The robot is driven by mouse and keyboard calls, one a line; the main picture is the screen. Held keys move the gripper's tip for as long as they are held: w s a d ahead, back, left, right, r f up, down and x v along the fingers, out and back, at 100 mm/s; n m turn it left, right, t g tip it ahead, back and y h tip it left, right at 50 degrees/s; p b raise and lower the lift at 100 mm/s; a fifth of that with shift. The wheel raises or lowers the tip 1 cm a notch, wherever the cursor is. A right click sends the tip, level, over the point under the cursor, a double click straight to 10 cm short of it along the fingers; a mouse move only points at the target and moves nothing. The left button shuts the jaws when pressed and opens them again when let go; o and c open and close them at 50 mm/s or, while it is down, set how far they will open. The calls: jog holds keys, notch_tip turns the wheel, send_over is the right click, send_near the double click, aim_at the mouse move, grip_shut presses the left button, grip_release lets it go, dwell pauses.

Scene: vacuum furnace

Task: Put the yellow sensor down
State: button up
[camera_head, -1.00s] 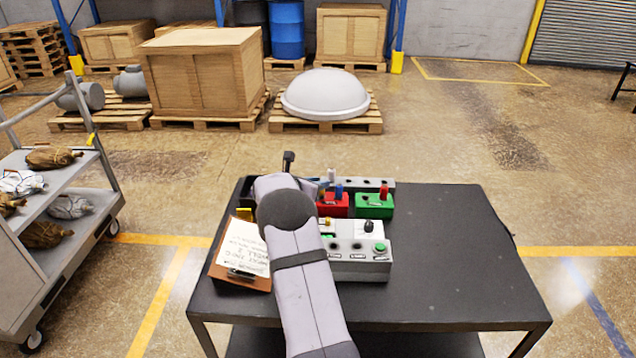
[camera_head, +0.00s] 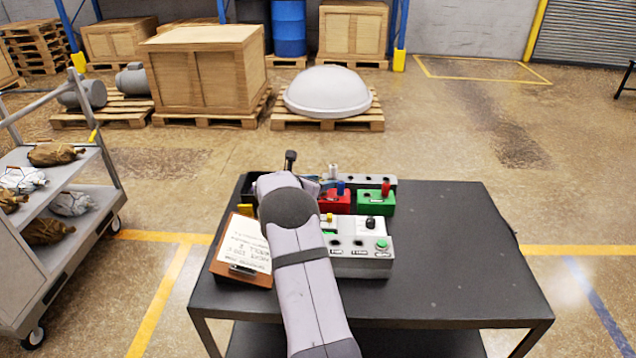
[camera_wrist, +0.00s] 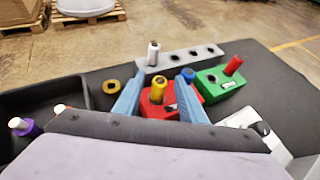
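The yellow sensor (camera_wrist: 158,87) stands upright at the red block (camera_wrist: 156,108) in the wrist view, between my two blue fingers. Whether it sits fully in a hole is hidden. My gripper (camera_wrist: 160,78) is open, with a visible gap on each side of the sensor. A blue sensor (camera_wrist: 188,74) stands at the red block's far end, close to the right fingertip. In the head view the red block (camera_head: 338,204) shows partly, and my arm hides the yellow sensor and most of the gripper.
A grey rack (camera_wrist: 190,58) holds a white sensor (camera_wrist: 153,52). A green block (camera_wrist: 212,84) with a red sensor (camera_wrist: 233,65) is on the right. The table's right side (camera_head: 455,250) is clear.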

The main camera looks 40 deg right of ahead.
jog(key=shift+r, duration=0.1)
jog(key=shift+r+p, duration=0.2)
jog(key=shift+p, duration=0.1)
jog(key=b+v, duration=0.4)
jog(key=v, duration=0.8)
jog(key=shift+s, duration=0.15)
